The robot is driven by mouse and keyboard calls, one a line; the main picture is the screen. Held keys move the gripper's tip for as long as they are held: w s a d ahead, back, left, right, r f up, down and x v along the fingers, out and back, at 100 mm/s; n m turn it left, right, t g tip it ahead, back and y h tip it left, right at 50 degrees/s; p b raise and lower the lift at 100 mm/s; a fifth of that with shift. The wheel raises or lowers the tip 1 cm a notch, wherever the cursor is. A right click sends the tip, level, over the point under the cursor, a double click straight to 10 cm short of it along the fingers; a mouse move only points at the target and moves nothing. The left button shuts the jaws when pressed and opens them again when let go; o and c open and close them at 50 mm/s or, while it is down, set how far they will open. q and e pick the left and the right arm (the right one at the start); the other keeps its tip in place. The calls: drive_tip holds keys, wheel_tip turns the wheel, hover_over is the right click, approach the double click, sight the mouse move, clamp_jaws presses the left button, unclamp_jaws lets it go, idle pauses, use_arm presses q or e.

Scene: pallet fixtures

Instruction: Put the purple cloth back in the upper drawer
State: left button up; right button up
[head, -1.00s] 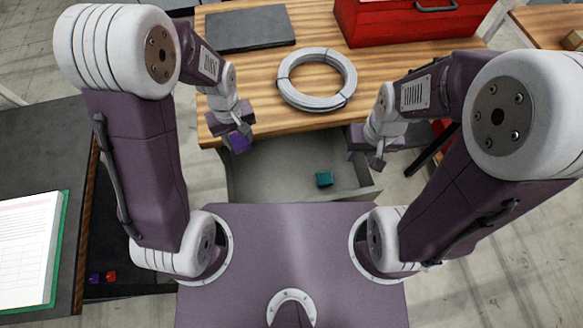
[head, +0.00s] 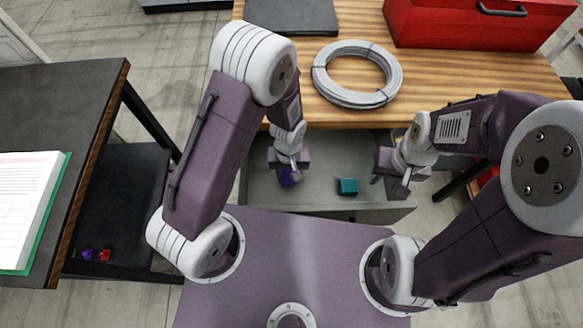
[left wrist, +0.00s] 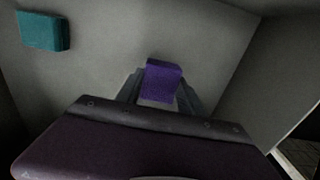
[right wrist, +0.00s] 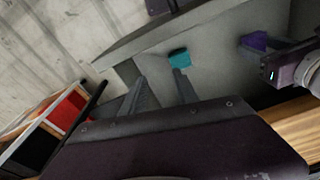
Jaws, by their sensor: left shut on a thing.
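The purple cloth (head: 289,178) is a small folded block. It also shows in the left wrist view (left wrist: 162,80), between the fingers of my left gripper (left wrist: 160,92), which is shut on it. My left gripper in the head view (head: 288,170) is over the left part of the open grey drawer (head: 325,195) below the wooden tabletop. I cannot tell whether the cloth touches the drawer floor. My right gripper (right wrist: 163,88) is open and empty, near the drawer's right side.
A teal block (head: 347,186) lies on the drawer floor, right of the purple cloth. A cable coil (head: 357,74), a dark flat panel (head: 292,14) and a red toolbox (head: 460,28) are on the wooden tabletop. A dark table (head: 90,90) with an open book (head: 28,205) stands left.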

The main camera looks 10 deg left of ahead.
use_arm(q)
drive_tip(key=shift+f, duration=0.95)
drive_tip(key=w, duration=0.4)
drive_tip(key=shift+a, duration=0.35)
drive_tip(key=shift+f, duration=0.65)
drive_tip(key=shift+s, duration=0.1)
drive_tip(key=o, duration=1.3)
drive_tip(key=shift+f, duration=0.1)
